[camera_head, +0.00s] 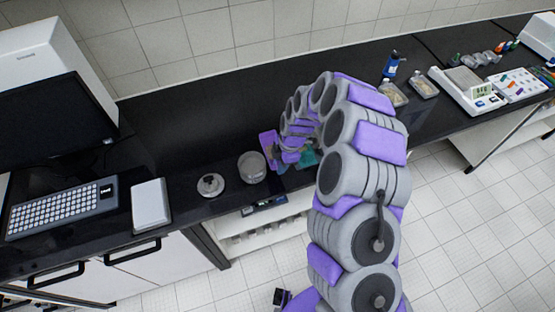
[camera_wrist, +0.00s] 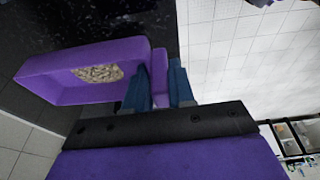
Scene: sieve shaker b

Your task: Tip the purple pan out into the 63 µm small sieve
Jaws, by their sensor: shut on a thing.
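The purple pan (camera_wrist: 72,66) is held up at the left of the wrist view, with pale granular material (camera_wrist: 98,73) in it. My gripper (camera_wrist: 162,82) is shut on the pan's end tab between its blue fingers. In the head view the pan (camera_head: 268,142) is above the bench, and my gripper (camera_head: 282,166) is partly hidden by my arm. A round grey sieve-like vessel (camera_head: 252,172) stands on the black bench just left of the gripper and pan. Its label cannot be read, so I cannot tell if it is the 63 µm sieve.
A round grey lid-like piece (camera_head: 211,185) lies left of the vessel. A white box (camera_head: 150,205), keyboard (camera_head: 62,208) and monitor (camera_head: 52,128) are farther left. A teal item (camera_head: 306,158) is partly hidden by my arm. A blue bottle (camera_head: 390,65) and clear trays (camera_head: 424,87) stand right.

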